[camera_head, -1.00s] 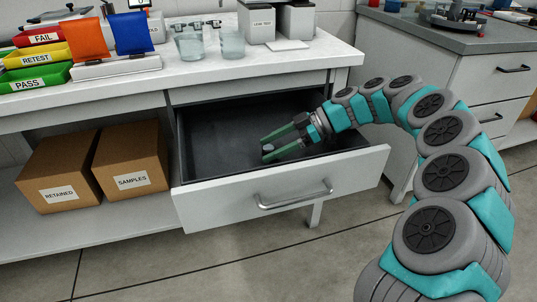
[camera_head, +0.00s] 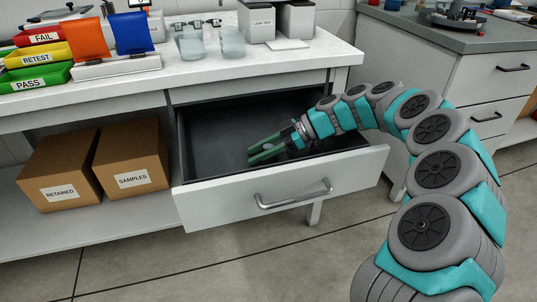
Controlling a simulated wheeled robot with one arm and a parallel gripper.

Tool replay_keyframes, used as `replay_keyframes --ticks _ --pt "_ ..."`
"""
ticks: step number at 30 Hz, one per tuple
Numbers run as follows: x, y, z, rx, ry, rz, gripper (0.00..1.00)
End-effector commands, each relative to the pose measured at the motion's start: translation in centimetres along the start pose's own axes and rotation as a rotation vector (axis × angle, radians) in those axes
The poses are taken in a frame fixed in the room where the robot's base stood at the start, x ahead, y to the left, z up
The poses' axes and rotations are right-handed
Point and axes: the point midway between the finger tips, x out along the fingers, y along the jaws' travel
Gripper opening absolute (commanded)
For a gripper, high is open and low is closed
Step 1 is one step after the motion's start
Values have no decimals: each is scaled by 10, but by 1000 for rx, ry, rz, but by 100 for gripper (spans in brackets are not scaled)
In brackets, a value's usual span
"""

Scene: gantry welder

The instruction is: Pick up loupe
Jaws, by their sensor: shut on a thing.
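My gripper (camera_head: 252,156) reaches down into the open drawer (camera_head: 281,204) under the white bench. Its green fingers are close together, shut on a small pale grey thing (camera_head: 267,147), which looks like the loupe. The fingers and the drawer's front hide most of it, so its shape is hard to tell. The rest of the drawer's dark floor that shows is bare.
The drawer front with its metal handle (camera_head: 293,194) stands below my gripper. The white bench top (camera_head: 200,78) overhangs the drawer's back. Cardboard boxes (camera_head: 131,160) sit on the lower shelf at left.

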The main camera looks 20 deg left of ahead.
Motion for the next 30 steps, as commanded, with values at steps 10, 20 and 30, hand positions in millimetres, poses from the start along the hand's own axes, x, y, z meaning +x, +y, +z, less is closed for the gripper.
replay_keyframes --ticks 10,20,30 --pt "0 0 0 0 0 0 0" --pt "-4 0 -8 -2 -1 1 0" --pt "-34 1 -62 -5 -1 5 0"
